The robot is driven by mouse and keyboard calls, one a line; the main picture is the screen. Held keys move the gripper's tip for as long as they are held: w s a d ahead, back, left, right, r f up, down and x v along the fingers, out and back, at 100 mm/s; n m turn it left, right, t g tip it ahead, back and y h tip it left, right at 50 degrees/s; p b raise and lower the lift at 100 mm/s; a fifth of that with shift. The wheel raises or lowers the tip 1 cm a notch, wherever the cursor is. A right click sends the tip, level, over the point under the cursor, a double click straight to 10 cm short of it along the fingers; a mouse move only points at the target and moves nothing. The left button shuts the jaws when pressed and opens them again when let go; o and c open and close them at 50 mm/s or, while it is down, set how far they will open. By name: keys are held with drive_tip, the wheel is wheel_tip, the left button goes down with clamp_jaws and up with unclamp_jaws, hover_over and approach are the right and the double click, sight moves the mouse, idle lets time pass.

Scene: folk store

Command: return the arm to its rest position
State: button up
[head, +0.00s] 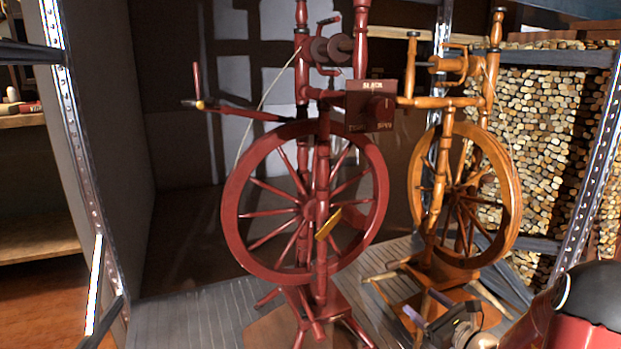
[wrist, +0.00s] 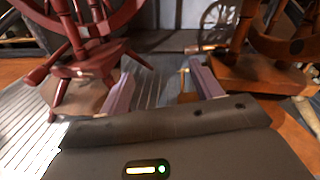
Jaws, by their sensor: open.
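My gripper (head: 428,322) is low at the right in the head view, in front of the base of the orange-brown spinning wheel (head: 512,215). My arm enters from the lower right corner. In the wrist view my gripper (wrist: 161,88) has its two pale purple fingers spread apart, with nothing between them but the grey slatted floor beyond. Part of the orange-brown wheel's base (wrist: 258,78) shows at the right in the wrist view.
A dark red spinning wheel (head: 232,208) with a small labelled box (head: 370,105) stands left of my gripper. Its legs also show in the wrist view (wrist: 95,62). Shelves of stacked logs (head: 530,110) stand behind at right. Metal posts (head: 85,150) flank the bay. Floor at left front is clear.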

drive_tip(key=s+a+r+n+g+y+p, duration=0.1)
drive_tip(key=s+a+r+n+g+p, duration=0.1)
drive_tip(key=s+a+r+n+g, duration=0.55)
drive_tip(key=s+a+r+n+g+y+p, duration=0.2)
drive_tip(key=s+a+r+n+g, duration=0.15)
drive_tip(key=s+a+n, duration=0.55)
drive_tip(key=s+d+r+n+h+p, duration=0.2)
drive_tip(key=s+r+n+h, duration=0.3)
drive_tip(key=s+n, duration=0.1)
drive_tip(key=s+d+r+n+t+h+p, duration=0.1)
drive_tip(key=s+d+r+n+h+p, duration=0.1)
drive_tip(key=s+r+n+h, duration=0.3)
drive_tip(key=s+h+p, duration=0.1)
drive_tip(key=s, duration=0.2)
drive_tip(key=shift+s+n, duration=0.2)
drive_tip(key=shift+n, duration=0.15)
drive_tip(key=shift+d, duration=0.1)
